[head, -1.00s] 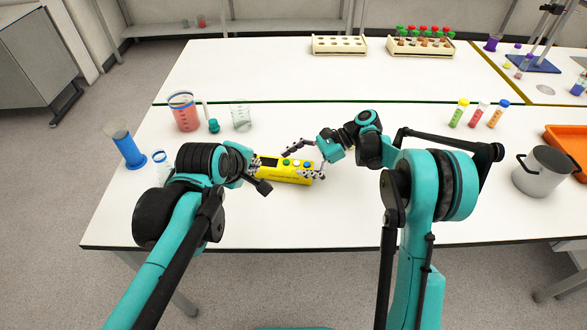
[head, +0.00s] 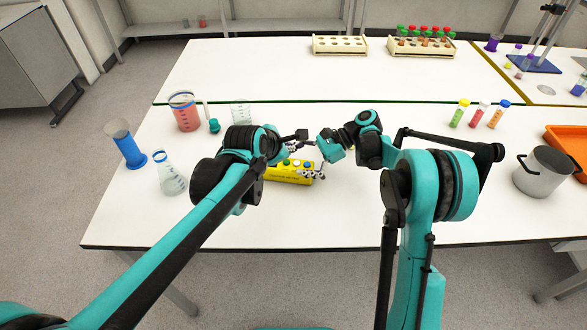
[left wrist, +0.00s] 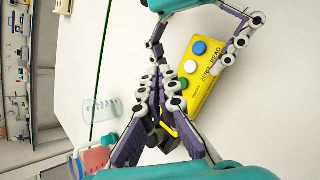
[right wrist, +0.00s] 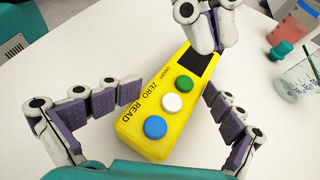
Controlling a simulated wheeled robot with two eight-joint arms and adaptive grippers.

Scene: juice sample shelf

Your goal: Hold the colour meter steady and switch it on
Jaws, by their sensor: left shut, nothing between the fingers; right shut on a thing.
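The yellow colour meter (head: 289,178) lies on the white bench between my arms. In the right wrist view the meter (right wrist: 148,135) shows blue (right wrist: 155,127), white (right wrist: 173,103) and green (right wrist: 184,83) buttons and a dark screen (right wrist: 193,62); ON/OFF is printed near the green one. My right gripper (right wrist: 178,112) is shut on the meter's body, one finger on each long side. My left gripper (left wrist: 169,90) is shut and empty. Its tips are above the meter near the green button (left wrist: 184,83); I cannot tell whether they touch. It hides the screen end in the head view.
A flask (head: 171,178), blue cylinder (head: 126,146), red-filled beaker (head: 185,114) and clear beaker (head: 241,113) stand to the left. Capped tubes (head: 478,113), a pot (head: 542,172) and an orange tray (head: 570,145) are at right.

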